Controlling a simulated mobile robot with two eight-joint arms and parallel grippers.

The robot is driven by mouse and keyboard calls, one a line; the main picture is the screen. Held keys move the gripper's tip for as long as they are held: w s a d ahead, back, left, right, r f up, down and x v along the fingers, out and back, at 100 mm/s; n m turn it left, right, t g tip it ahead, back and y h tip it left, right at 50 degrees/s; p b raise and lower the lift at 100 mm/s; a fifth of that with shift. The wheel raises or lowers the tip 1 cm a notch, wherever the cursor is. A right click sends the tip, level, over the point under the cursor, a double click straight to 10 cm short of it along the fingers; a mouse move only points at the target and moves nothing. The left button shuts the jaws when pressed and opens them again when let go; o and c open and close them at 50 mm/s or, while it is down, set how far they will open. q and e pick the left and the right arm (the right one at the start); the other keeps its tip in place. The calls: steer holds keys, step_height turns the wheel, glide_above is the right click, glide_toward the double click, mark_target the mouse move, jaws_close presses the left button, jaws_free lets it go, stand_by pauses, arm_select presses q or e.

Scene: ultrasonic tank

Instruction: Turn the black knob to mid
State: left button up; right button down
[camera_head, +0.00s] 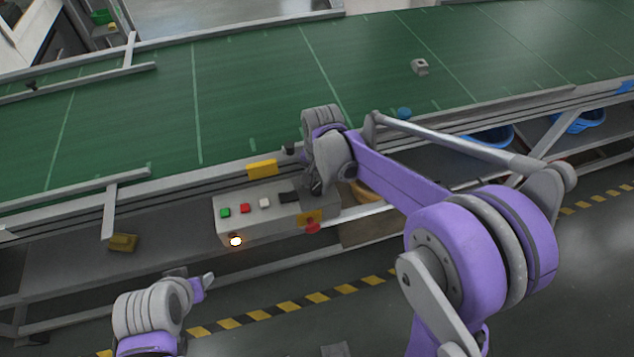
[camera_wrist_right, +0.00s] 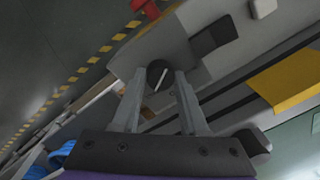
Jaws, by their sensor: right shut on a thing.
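The black knob (camera_wrist_right: 157,73) with a white pointer line sits on the grey control box in the right wrist view. Its line slants from lower left to upper right in that picture. My right gripper (camera_wrist_right: 160,80) has one finger on each side of the knob and is shut on it. In the head view the control box (camera_head: 232,222) stands beside the conveyor, and my right gripper (camera_head: 316,188) reaches down at its right end, hiding most of the knob. My left gripper (camera_head: 205,283) is low at the left, away from the box; its jaw opening is unclear.
The box carries a green button (camera_head: 225,213), a red button (camera_head: 244,208), a white button (camera_head: 265,202), a black switch (camera_head: 289,197) and a red mushroom button (camera_head: 312,227). A lit lamp (camera_head: 236,241) is on its front. The green conveyor (camera_head: 250,90) runs behind.

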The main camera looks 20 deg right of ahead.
arm_select(q)
steer(key=shift+s+f, duration=0.1)
steer(key=shift+f, duration=0.1)
arm_select(e)
steer(key=shift+n, duration=0.4)
steer(key=shift+n+b, duration=0.35)
steer(key=shift+n, duration=0.25)
steer(key=n, duration=0.3)
steer(key=shift+b, duration=0.4)
arm_select(q)
steer(key=f, duration=0.1)
steer(key=s+f+b, duration=0.1)
steer(key=f, duration=0.1)
steer(key=shift+f, duration=0.1)
arm_select(e)
steer(key=n, duration=0.6)
steer(key=shift+n+g, duration=0.3)
steer(key=shift+c, duration=2.2)
jaws_free()
